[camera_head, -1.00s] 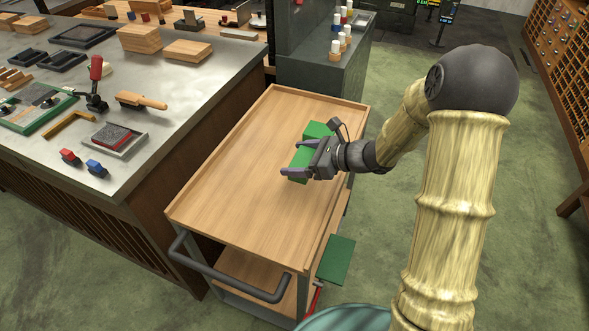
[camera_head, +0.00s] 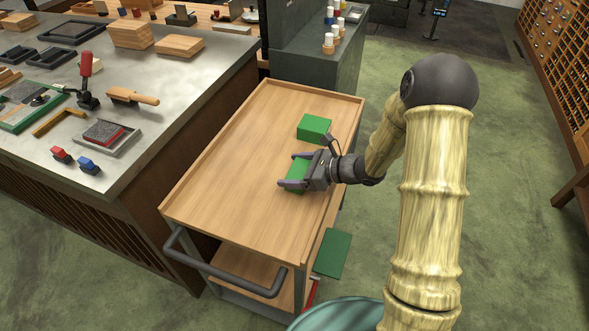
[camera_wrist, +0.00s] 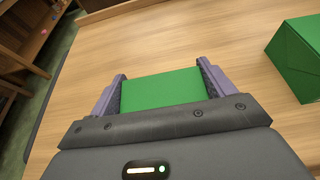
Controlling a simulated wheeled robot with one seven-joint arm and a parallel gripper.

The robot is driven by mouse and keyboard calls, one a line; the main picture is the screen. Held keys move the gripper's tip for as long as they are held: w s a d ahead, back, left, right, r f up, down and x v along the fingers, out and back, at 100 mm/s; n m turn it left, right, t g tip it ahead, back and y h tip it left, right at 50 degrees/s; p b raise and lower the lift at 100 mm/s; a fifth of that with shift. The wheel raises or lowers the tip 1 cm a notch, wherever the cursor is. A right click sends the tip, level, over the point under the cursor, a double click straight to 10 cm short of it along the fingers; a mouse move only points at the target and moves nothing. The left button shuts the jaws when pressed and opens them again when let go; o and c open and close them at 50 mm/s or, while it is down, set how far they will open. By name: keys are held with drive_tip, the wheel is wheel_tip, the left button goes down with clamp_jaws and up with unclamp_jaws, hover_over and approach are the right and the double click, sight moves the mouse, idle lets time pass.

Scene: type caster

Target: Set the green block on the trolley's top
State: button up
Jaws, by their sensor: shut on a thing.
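My gripper (camera_head: 291,172) is shut on a green block (camera_head: 298,174), low over the trolley's wooden top (camera_head: 240,170). I cannot tell whether the block touches the surface. In the wrist view the held green block (camera_wrist: 160,90) sits flat between the two purple-grey fingers, with wood beyond it. A second green block (camera_head: 314,127) rests on the trolley's top, behind the held one and apart from it. It also shows at the right edge of the wrist view (camera_wrist: 300,60).
The trolley has a low raised rim and a dark handle (camera_head: 225,275) at its near end. The left half of its top is bare. A steel-topped bench (camera_head: 190,100) with tools stands to the left. A green flat thing (camera_head: 333,253) is low beside the trolley.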

drive_tip(key=o, duration=0.6)
drive_tip(key=shift+f, duration=0.15)
drive_tip(key=o, duration=0.4)
drive_tip(key=shift+c, duration=0.2)
drive_tip(key=shift+r, duration=0.2)
drive_tip(key=shift+d+r, duration=0.1)
drive_tip(key=shift+d, duration=0.15)
drive_tip(key=v, duration=1.1)
drive_tip(key=shift+s+d, duration=0.15)
drive_tip(key=shift+d, duration=0.1)
drive_tip(key=shift+s+a, duration=0.1)
